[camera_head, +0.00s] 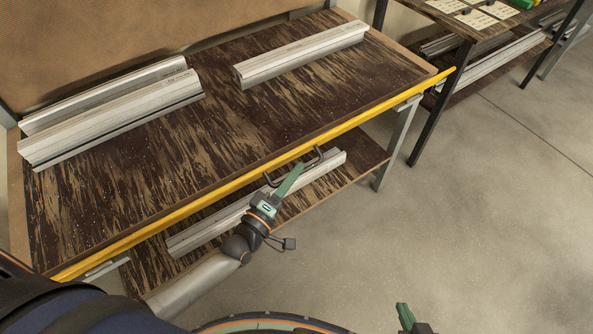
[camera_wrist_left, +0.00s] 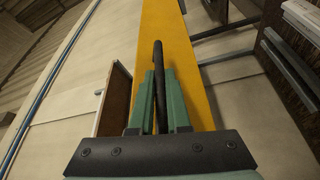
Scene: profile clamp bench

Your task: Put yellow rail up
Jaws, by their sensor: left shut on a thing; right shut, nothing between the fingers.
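The yellow rail (camera_head: 370,117) is a long bar running along the front edge of the bench, about level with its top. It also shows in the left wrist view (camera_wrist_left: 190,60) as a wide yellow band. A dark bow handle (camera_head: 308,158) sits on the rail near its middle. My left gripper (camera_head: 297,168) is shut on this handle; in the left wrist view its green fingers sit on either side of the dark bar (camera_wrist_left: 158,58). My right gripper (camera_head: 404,314) is shut and empty at the bottom edge, over the floor, away from the rail.
Silver profiles (camera_head: 110,105) lie at the left of the bench top (camera_head: 215,150), and another (camera_head: 300,55) at the back right. A lower shelf holds one more profile (camera_head: 205,227). A second rack (camera_head: 470,50) stands at the right. The floor (camera_head: 480,220) in front is clear.

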